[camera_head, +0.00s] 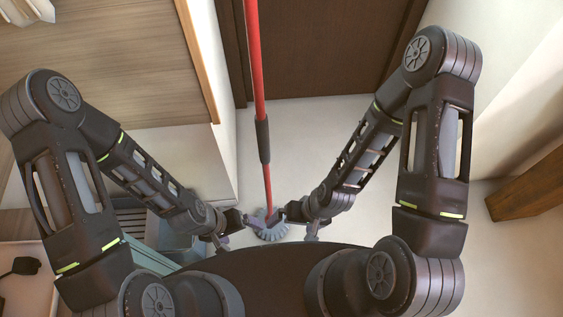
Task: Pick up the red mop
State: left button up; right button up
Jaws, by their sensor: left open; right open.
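The red mop (258,75) stands upright with a slight tilt in the middle of the head view. Its red pole has a dark sleeve partway down, and its grey mop head (270,232) is low near my body. My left gripper (222,243) is open to the left of the mop head. My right gripper (295,226) is open to the right of the mop head, near it in the picture. I cannot tell whether either gripper touches the mop. My body hides part of the floor below.
A dark brown door (325,50) is behind the mop. A wooden-topped counter (115,60) is on the left. A grey-green bin-like box (150,256) is partly behind my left arm. A wooden piece (525,190) is at the right. The pale floor (315,125) before the door is clear.

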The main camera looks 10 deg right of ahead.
aim_at(251, 8)
jog(key=k+z, duration=0.45)
jog(key=k+l+z, duration=0.15)
jog(key=z, duration=0.25)
jog(key=k+l+z, duration=0.25)
jog(key=z, duration=0.2)
jog(key=k, duration=0.15)
